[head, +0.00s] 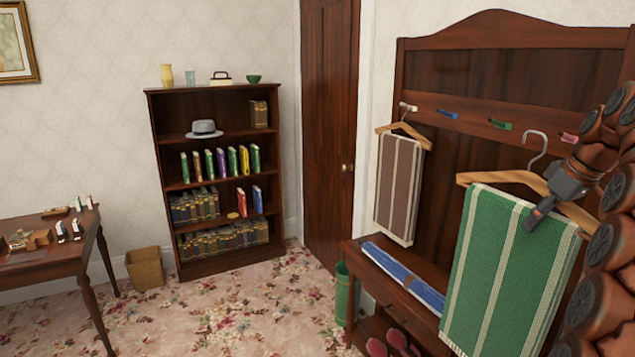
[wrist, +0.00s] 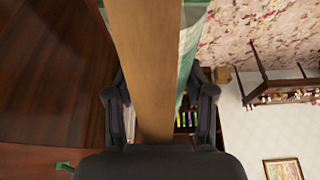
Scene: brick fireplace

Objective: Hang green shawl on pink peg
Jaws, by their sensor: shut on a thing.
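The green shawl (head: 507,270) with pale stripes hangs over a wooden hanger (head: 490,178) with a metal hook at its top. My gripper (head: 543,207) is shut on the hanger, to the right of its hook, and holds it in front of the hall stand. In the wrist view the hanger's wooden bar (wrist: 145,70) runs between my gripper's fingers (wrist: 160,105), with the green shawl (wrist: 193,40) beside it. The pink peg (head: 569,137) is on the stand's rail, right of the hanger's hook and apart from it in the picture.
The hall stand (head: 480,38) also has a white peg (head: 408,107) bearing a brown shawl (head: 397,190) on a hanger, a blue peg (head: 447,114) and a green peg (head: 500,124). A bookshelf (head: 163,130) stands further back.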

